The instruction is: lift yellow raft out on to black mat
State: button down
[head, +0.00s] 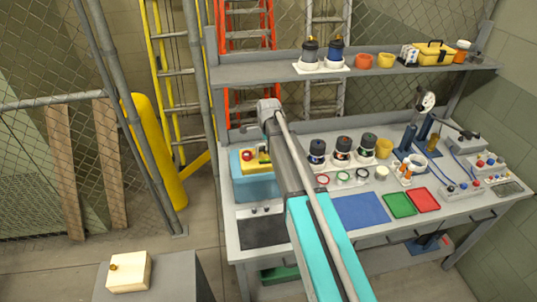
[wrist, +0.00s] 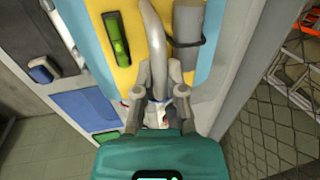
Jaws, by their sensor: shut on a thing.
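The yellow raft (head: 248,165) shows in the head view at the blue tank (head: 256,190), on the left of the bench. In the wrist view the raft (wrist: 121,70) fills the top middle, with a green level vial, a grey cylinder and a grey curved handle (wrist: 155,30). My gripper (wrist: 159,75) is shut on this handle. In the head view my arm hides the gripper and part of the raft. I cannot tell whether the raft is afloat or clear of the water. The black mat (head: 262,233) lies in front of the tank and looks bare.
Several dark-topped jars (head: 342,150) stand right of my arm. A blue mat (head: 360,211), a green tray (head: 399,205) and a red tray (head: 424,200) lie at the front right. A shelf (head: 400,72) with containers runs above the back. A pale strip with dark knobs (head: 259,210) borders the black mat.

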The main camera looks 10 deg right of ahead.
jog(key=shift+r, duration=0.1)
notch_tip(320, 180, up, 2)
jog(key=p, duration=0.2)
jog(key=shift+r+p, duration=0.25)
jog(key=shift+p, duration=0.15)
jog(key=s+a+r+p, duration=0.1)
jog(key=s+r+p, duration=0.9)
jog(key=s, duration=0.4)
jog(key=shift+r, duration=0.15)
jog(key=shift+a, duration=0.1)
dwell(1.2)
